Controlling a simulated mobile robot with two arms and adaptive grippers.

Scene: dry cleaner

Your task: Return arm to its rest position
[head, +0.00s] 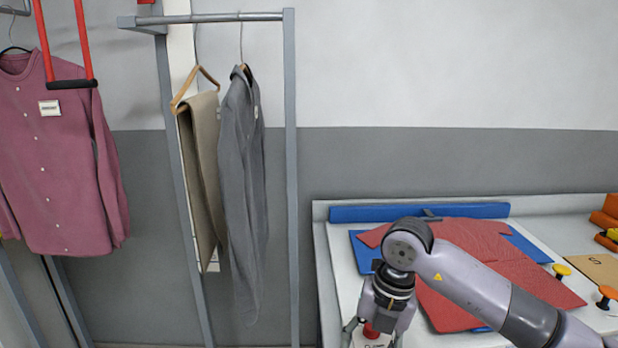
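My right arm reaches in from the lower right, over the table. My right gripper (372,338) points down at the bottom edge, near the table's front left corner. Its fingertips are cut off by the frame. A small red thing (371,330) with something white below it shows between the fingers. I cannot tell whether the fingers touch it. My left arm and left gripper are not in view.
A red shirt (476,240) lies on a blue board (365,250) on the white table (345,287), partly behind my arm. Yellow (562,270) and orange (607,292) knobs stand at the right. Left, a grey rail frame (291,180) holds trousers (204,170) and a grey garment (240,170); a maroon shirt (60,160) hangs beyond.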

